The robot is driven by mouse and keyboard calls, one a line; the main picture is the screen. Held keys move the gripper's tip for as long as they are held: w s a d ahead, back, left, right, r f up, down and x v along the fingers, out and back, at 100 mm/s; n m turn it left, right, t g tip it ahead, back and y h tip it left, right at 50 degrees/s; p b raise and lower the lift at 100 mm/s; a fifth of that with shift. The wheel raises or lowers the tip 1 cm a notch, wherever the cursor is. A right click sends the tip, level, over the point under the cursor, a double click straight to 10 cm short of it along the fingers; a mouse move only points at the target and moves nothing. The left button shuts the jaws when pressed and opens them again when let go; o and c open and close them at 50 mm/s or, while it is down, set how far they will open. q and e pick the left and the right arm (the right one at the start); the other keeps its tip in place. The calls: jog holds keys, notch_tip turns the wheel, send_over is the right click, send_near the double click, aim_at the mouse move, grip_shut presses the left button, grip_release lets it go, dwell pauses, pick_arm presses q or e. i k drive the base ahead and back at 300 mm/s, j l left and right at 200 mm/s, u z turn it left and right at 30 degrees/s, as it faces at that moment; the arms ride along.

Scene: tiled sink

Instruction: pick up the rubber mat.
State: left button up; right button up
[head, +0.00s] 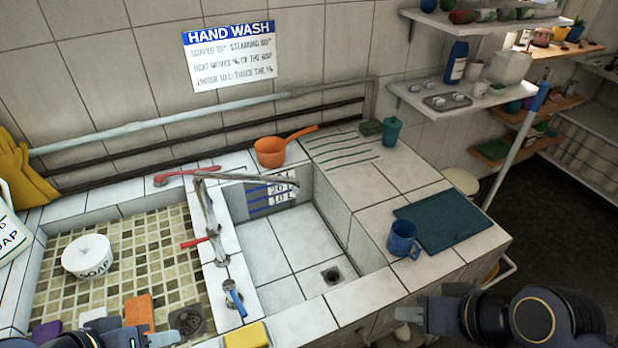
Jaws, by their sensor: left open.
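The rubber mat (455,222) is a dark teal, flat rectangle lying on the white tiled counter to the right of the sink basin. A blue mug (402,240) stands at its left corner; I cannot tell whether it rests on the mat's edge. My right gripper (408,313) is in front of the counter, below and left of the mat in the picture, apart from it. Its finger gap is not clear. My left gripper (160,338) is open at the bottom left, over the near edge of the mosaic basin, far from the mat.
The white sink basin (290,248) lies between the mosaic basin (140,247) and the right counter. An orange pan (270,151) and a teal cup (392,133) stand at the back. A blue-tipped pole (515,145) leans behind the counter's right end. A shelf (470,98) hangs above.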

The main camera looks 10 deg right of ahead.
aim_at(443, 219)
jog(key=i+l, duration=0.15)
jog(key=l, duration=0.85)
jog(key=i+l, duration=0.1)
jog(key=l, duration=0.9)
jog(key=i+l+u, duration=0.1)
jog(key=l, duration=0.95)
jog(key=i+l, duration=0.1)
jog(key=l, duration=0.9)
